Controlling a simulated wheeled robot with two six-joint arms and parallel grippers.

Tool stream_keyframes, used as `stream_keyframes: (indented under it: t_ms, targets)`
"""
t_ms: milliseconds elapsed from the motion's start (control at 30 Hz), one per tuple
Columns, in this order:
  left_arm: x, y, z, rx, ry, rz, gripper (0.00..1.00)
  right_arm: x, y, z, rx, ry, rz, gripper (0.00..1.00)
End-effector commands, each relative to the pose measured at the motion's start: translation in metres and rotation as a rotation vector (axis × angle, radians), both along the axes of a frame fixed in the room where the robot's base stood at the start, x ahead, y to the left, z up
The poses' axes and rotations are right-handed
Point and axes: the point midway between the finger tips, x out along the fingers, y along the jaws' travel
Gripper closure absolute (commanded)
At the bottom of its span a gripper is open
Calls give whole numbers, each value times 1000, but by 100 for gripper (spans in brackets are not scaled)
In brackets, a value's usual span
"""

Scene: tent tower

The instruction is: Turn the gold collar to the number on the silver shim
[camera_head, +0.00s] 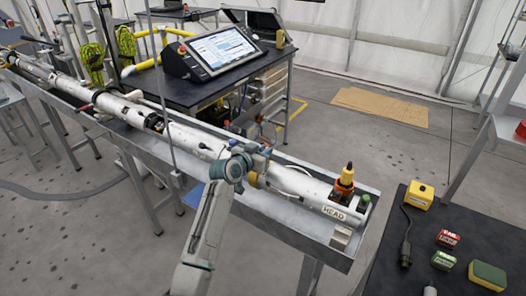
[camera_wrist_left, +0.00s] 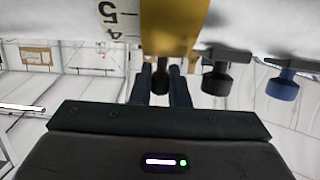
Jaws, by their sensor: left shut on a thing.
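The gold collar (camera_wrist_left: 168,28) wraps a white tube (camera_wrist_left: 60,15), with printed numbers including 5 and 4 beside its left edge in the left wrist view. A black knob (camera_wrist_left: 162,72) hangs under the collar. My left gripper (camera_wrist_left: 162,88) has its two dark fingers on either side of this knob and is shut on it. In the head view, my left arm reaches the long white tube (camera_head: 300,184), and a bit of gold collar (camera_head: 258,181) shows beside the wrist. A small silver block (camera_head: 341,237), possibly the shim, sits near the tube's HEAD end; its number is unreadable.
A black knob (camera_wrist_left: 217,75) and a blue knob (camera_wrist_left: 283,85) hang right of the collar. An orange tool (camera_head: 345,181) stands at the tube's HEAD end. A metal trough (camera_head: 290,221) holds the tube. A dark table (camera_head: 470,215) with boxes is at right.

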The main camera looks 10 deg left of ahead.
Motion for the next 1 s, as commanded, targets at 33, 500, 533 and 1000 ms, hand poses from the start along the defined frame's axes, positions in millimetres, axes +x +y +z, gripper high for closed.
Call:
stream_keyframes:
  t_ms: [33, 500, 533, 1000]
  targets:
    - [0, -1, -2, -1, 4, 0, 100, 0, 0, 0, 0, 0, 0, 64]
    - [0, -1, -3, -2, 6, -1, 100, 1, 0, 0, 0, -1, 0, 64]
    - [0, -1, -3, -2, 6, -1, 100, 1, 0, 0, 0, -1, 0, 64]
    - [0, 0, -3, -1, 5, 0, 63, 1, 0, 0, 0, -1, 0, 64]
